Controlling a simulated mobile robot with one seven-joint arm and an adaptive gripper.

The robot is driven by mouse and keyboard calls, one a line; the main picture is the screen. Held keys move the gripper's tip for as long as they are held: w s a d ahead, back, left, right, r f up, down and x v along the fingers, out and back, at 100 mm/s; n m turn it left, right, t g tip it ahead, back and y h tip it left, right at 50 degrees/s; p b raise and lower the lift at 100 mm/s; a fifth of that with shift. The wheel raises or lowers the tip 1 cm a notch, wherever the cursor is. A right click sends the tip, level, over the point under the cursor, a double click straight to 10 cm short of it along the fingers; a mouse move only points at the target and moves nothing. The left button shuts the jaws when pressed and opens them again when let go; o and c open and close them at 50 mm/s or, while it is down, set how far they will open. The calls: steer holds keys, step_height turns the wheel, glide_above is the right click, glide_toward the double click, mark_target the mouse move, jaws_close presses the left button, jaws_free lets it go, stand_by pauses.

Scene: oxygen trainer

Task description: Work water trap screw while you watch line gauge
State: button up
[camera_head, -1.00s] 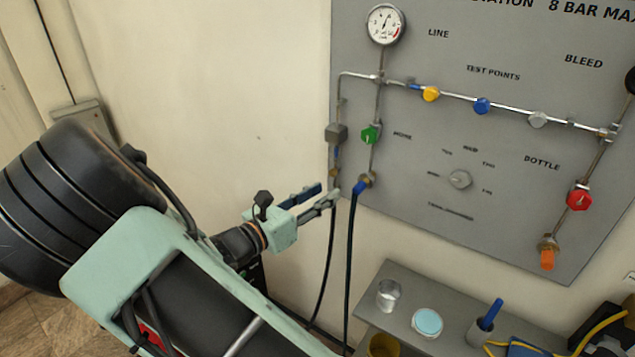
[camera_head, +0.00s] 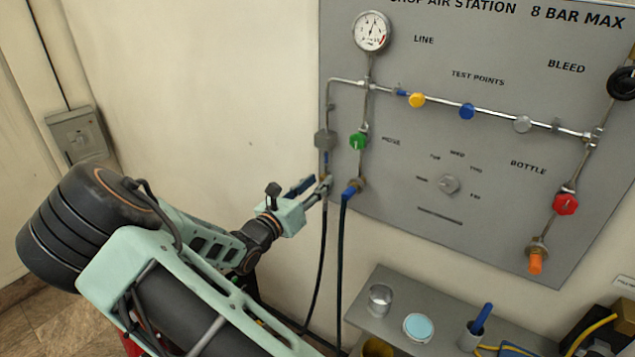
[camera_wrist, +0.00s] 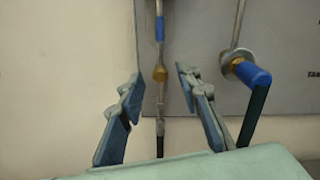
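The line gauge (camera_head: 371,32) is a round white dial at the top left of the grey panel; its needle points roughly upward, but I cannot read its value. The grey block of what looks like the water trap (camera_head: 325,139) sits on the left pipe below it. A small brass screw (camera_wrist: 160,73) shows under the trap's blue section in the wrist view. My gripper (camera_wrist: 159,78) is open, with one finger on each side of the brass screw and gaps on both sides. In the head view my gripper (camera_head: 318,183) is at the panel's lower left edge and partly hides the screw.
A blue hose fitting (camera_wrist: 250,74) with a dark hose stands close to the right finger. A green knob (camera_head: 358,141) is just above it on the panel. A grey shelf (camera_head: 365,321) with a metal cup and a blue-lidded jar is below right.

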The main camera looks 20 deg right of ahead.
steer(key=shift+w+d, duration=0.1)
steer(key=shift+d, duration=0.15)
jaws_close()
